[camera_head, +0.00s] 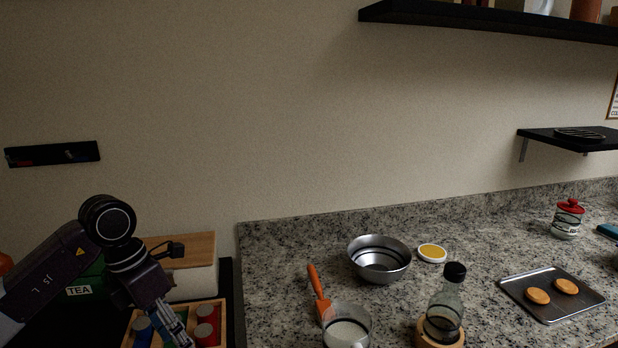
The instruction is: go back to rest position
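My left arm comes in from the left edge, and its wrist bends down toward the lower left. My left gripper (176,332) points down over a wooden box (222,318) that holds several small red and blue capped items. Its fingertips are small and run near the bottom edge, so I cannot tell whether they are apart or hold anything. My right gripper is outside the view.
A granite counter (285,260) carries a steel bowl (379,260), an orange-handled utensil (318,290), a glass container (346,327), a black-capped bottle (446,300), a yellow-topped dish (432,253), a metal tray (541,312) and a red-lidded jar (567,220). Dark shelves (490,22) hang above.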

